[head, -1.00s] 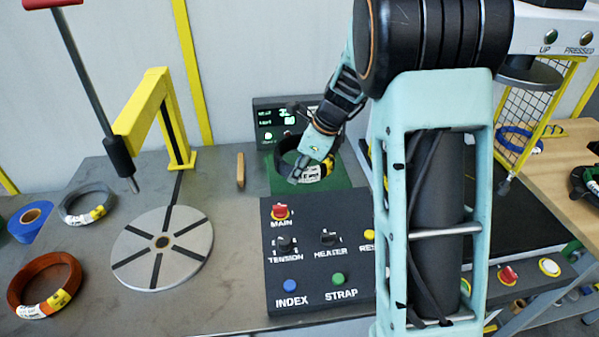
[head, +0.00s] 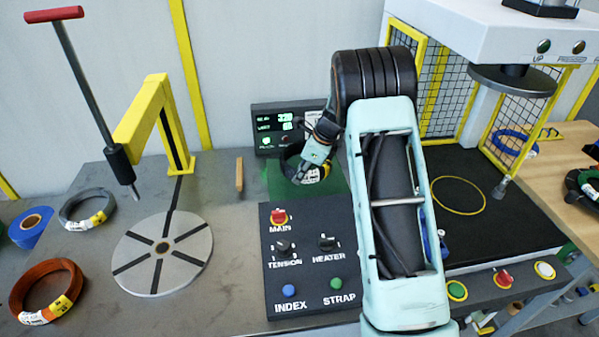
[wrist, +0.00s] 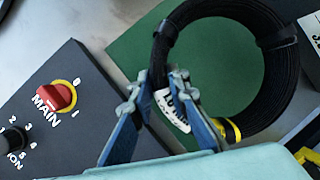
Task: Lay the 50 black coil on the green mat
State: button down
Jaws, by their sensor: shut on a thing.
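The black coil (wrist: 276,80) has a white label and a yellow-and-black band. It also shows in the head view (head: 289,158), partly hidden by my gripper. My gripper (wrist: 163,82) is shut on the near-left side of the coil's ring, by the label. In the head view my gripper (head: 304,178) points down at the coil. The green mat (wrist: 127,47) lies under the coil and shows through its ring. In the head view the mat (head: 276,184) lies behind the control panel. I cannot tell whether the coil touches the mat.
The control panel (head: 309,299) with its red MAIN knob (head: 279,217) is just in front of the mat. A small display box (head: 270,130) stands behind it. A round turntable (head: 190,255), a grey coil (head: 70,220) and an orange coil (head: 22,290) are to the left.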

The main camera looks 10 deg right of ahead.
jog(key=shift+w+d+f, duration=0.1)
jog(key=shift+w+f, duration=0.05)
jog(key=shift+w, duration=0.25)
jog(key=shift+f+p, duration=0.4)
jog(key=shift+f, duration=1.1)
jog(key=shift+f, duration=0.1)
jog(key=c, duration=2.2)
grip_release()
jog(key=shift+s+f, duration=0.15)
jog(key=shift+f, duration=0.05)
jog(key=o, duration=0.4)
jog(key=shift+c, duration=0.2)
jog(key=shift+r, duration=0.1)
jog(key=b+v, duration=0.1)
jog(key=v, duration=1.1)
